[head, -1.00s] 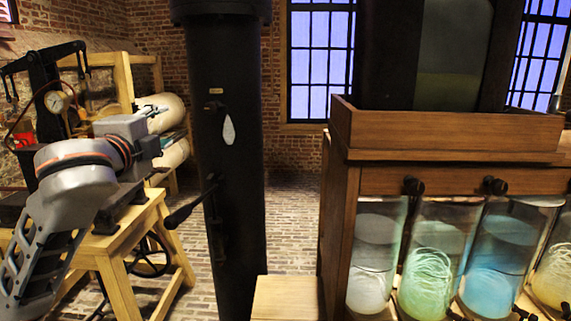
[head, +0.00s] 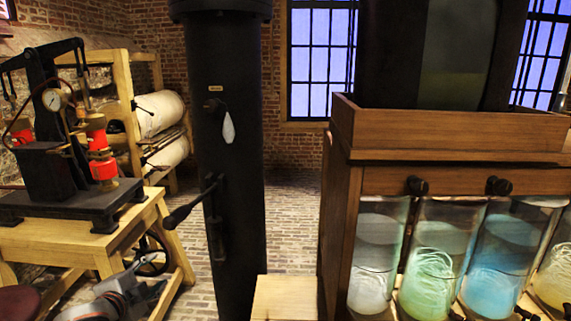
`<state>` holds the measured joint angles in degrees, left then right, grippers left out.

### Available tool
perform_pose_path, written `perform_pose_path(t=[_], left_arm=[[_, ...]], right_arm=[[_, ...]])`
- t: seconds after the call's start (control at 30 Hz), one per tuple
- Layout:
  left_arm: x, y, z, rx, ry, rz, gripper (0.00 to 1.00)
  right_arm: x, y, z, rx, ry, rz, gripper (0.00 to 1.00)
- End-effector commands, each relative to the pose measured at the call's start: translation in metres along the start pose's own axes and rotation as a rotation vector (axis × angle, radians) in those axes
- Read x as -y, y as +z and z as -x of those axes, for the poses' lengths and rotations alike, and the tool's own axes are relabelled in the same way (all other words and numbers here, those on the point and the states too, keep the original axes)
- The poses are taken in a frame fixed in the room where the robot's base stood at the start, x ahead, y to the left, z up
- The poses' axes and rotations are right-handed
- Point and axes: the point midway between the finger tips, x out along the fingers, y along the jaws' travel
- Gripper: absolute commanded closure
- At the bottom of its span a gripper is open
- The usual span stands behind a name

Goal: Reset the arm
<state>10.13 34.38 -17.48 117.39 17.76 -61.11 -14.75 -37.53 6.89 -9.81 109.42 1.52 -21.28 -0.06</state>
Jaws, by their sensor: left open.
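My left arm comes in low at the bottom left of the head view, in front of the wooden bench. Its left gripper (head: 148,292) is open, with nothing seen between its fingers. My right gripper is not in view.
A black press with a gauge (head: 53,100) and red parts stands on the wooden bench (head: 85,245). A black column (head: 230,150) with a handle rises mid-view. A wooden cabinet (head: 440,180) fills the right. Brick floor (head: 292,215) shows between them.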

Motion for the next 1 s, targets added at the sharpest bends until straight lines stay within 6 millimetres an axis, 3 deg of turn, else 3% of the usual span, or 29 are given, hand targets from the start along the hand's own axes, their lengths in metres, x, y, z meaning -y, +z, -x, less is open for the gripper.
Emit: perform_pose_path(t=[0.03,0.1,0.27,0.4,0.6,0.83,1.0], left_arm=[[-0.036,0.017,0.002,0.009,0.04,0.034,0.57],[-0.077,0.036,0.008,0.013,0.08,0.085,0.57],[-0.168,0.08,0.035,0.031,0.17,0.196,0.57],[-0.239,0.113,0.07,0.051,0.242,0.284,0.57],[-0.306,0.145,0.119,0.074,0.315,0.374,0.57],[-0.361,0.172,0.173,0.101,0.384,0.451,0.57],[-0.377,0.142,0.173,0.102,0.367,0.568,0.57]], right_arm=[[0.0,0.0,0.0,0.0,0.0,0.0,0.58],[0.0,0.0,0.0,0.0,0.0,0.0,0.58],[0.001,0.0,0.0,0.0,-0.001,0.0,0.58],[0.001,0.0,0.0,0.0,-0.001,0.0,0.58],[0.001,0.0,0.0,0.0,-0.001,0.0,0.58],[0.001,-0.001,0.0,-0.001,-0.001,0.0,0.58],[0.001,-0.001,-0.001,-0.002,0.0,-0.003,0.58]])
